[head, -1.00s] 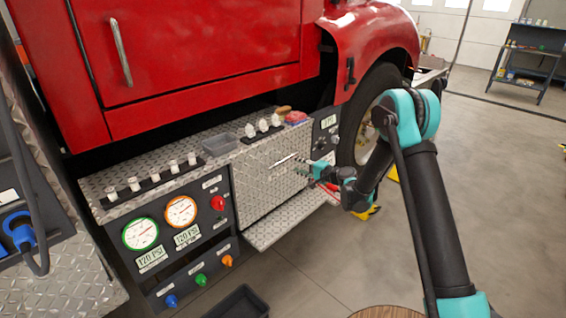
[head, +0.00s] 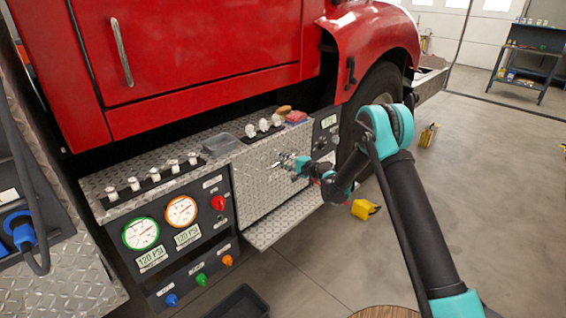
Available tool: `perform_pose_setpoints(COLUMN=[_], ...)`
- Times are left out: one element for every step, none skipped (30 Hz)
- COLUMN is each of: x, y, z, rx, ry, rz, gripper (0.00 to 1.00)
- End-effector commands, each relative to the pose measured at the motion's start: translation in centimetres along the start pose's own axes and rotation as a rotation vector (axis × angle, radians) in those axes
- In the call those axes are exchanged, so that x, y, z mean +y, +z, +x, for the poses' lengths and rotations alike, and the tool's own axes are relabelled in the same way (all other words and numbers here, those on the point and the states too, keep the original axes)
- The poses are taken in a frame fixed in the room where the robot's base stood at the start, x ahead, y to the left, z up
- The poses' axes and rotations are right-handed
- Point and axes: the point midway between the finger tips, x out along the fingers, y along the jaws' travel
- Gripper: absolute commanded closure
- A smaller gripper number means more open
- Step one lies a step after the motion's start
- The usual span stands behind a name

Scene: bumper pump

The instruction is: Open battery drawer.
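The battery drawer is most likely the diamond-plate front (head: 262,195) in the middle of the truck's bumper, between the gauge panel and a dark panel. It looks closed and flush with the bumper. My gripper (head: 288,161) is at the upper right part of this front, with its fingers pointing left toward a small bright metal part there, which may be the handle. At this size I cannot tell whether the fingers touch or hold that part. My gripper and wrist hide the right side of the front.
A diamond-plate step (head: 285,223) juts out below the front. The gauge panel (head: 180,235) with knobs is on the left. A dark bin (head: 240,303) stands on the floor below. A yellow chock (head: 364,209) lies near the wheel.

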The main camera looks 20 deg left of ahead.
Motion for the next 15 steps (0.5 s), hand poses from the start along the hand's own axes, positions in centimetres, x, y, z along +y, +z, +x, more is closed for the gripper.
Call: perform_pose_setpoints(x=[0.00,0.00,-0.01,-0.01,-0.01,-0.01,0.00,0.00,0.00,0.00,0.00,0.00,0.01,0.01,0.01], y=[0.00,0.00,0.00,0.00,-0.01,0.00,0.00,-0.01,-0.01,0.00,-0.01,-0.01,0.00,-0.01,-0.01], z=[-0.01,-0.02,-0.02,-0.02,-0.02,-0.02,-0.02,-0.03,-0.03,-0.03,-0.03,-0.03,-0.03,-0.03,-0.03], rx=[0.000,0.000,0.000,0.000,0.000,0.000,0.000,0.000,0.000,0.000,0.000,0.000,0.000,0.000,0.000], ry=[0.000,0.000,0.000,0.000,0.000,0.000,0.000,0.000,0.000,0.000,0.000,0.000,0.000,0.000,0.000], rz=[0.000,0.000,0.000,0.000,0.000,0.000,0.000,0.000,0.000,0.000,0.000,0.000,0.000,0.000,0.000], gripper=[0.75,0.79,0.84,0.88,0.91,0.96,1.00,1.00,1.00,1.00,1.00,1.00,1.00,1.00,1.00])
